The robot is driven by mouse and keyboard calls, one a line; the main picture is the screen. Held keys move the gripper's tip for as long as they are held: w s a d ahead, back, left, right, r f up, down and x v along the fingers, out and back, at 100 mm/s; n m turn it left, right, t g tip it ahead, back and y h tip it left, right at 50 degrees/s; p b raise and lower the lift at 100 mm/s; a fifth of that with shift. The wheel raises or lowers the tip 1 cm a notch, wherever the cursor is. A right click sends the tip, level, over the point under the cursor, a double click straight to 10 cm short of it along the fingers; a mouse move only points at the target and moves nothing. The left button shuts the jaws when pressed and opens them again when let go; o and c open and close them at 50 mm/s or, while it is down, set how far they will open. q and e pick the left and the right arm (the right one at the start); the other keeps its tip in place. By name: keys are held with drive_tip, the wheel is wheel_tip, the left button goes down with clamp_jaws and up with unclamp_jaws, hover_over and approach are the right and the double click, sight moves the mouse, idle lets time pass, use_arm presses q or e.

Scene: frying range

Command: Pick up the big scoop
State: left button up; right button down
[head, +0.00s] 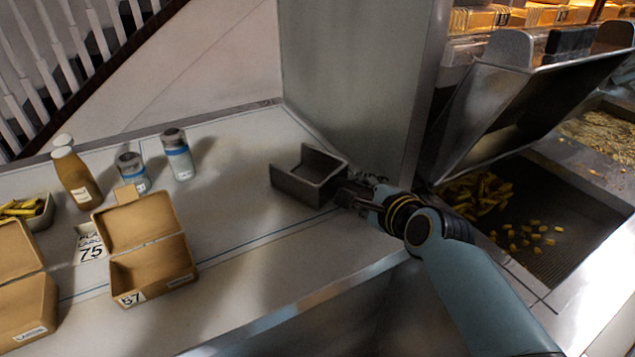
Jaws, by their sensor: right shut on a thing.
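The big scoop (302,186) is a dark grey, open-topped metal box shape near the back right of the steel counter, close to the upright metal panel. My right gripper (347,197) comes in from the lower right and is shut on the scoop at its right side, where the handle is mostly hidden by the fingers. I cannot tell whether the scoop rests on the counter or is slightly above it. My left gripper is not in view.
Open cardboard box 57 (152,274), another box (25,311), a brown bottle (78,182) and two blue-banded shakers (177,155) stand left. The steel panel (357,80) rises behind the scoop. A fry bin (560,262) lies right. The counter's middle (235,215) is clear.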

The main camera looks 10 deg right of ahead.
idle(0.4)
drive_tip(key=shift+r, duration=0.55)
wheel_tip(320, 180, up, 3)
drive_tip(key=shift+f+p, duration=0.1)
drive_tip(key=shift+p, duration=0.25)
drive_tip(key=s+d+r, duration=0.7)
drive_tip(key=s+d, duration=0.1)
drive_tip(key=shift+s, duration=0.3)
drive_tip(key=shift+r, duration=0.1)
